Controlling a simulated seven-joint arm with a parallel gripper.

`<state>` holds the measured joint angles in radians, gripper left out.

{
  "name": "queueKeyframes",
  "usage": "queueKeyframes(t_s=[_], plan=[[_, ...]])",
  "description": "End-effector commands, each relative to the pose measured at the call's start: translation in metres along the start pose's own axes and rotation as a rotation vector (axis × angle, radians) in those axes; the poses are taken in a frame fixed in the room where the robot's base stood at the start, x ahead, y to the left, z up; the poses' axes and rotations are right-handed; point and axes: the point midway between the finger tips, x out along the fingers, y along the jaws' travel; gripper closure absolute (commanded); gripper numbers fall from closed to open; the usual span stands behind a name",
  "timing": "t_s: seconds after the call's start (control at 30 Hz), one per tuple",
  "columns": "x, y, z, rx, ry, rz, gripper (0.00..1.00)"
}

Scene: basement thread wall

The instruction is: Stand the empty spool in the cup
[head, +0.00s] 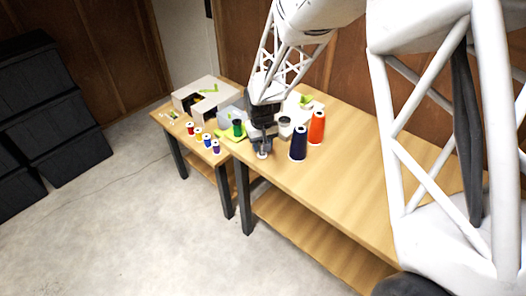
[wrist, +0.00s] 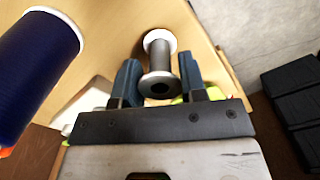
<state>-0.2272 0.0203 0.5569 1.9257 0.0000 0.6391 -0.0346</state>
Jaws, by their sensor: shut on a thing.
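The empty spool (wrist: 160,58) has a bare grey core and white end flanges. In the wrist view it sits between the two blue fingers of my gripper (wrist: 159,78), which is shut on it. In the head view my gripper (head: 262,143) points down over the near left edge of the large table, and the spool's pale end (head: 262,155) shows just below it. A small grey, dark-topped round thing (head: 285,123) stands behind and right of my gripper; it may be the cup, but it is too small to tell.
A navy thread cone (head: 298,144) and an orange cone (head: 317,127) stand close right of my gripper. The large table's right part (head: 350,170) is clear.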

Motion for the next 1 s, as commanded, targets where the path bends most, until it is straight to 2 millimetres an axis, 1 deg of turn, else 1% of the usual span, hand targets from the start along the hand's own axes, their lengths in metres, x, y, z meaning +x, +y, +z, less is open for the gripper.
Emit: queueKeyframes(t_s=[0.73,1.0], plan=[[-0.032,0.000,0.000,0.000,0.001,0.000,0.75],[-0.037,0.000,0.000,0.000,0.000,0.000,0.75]])
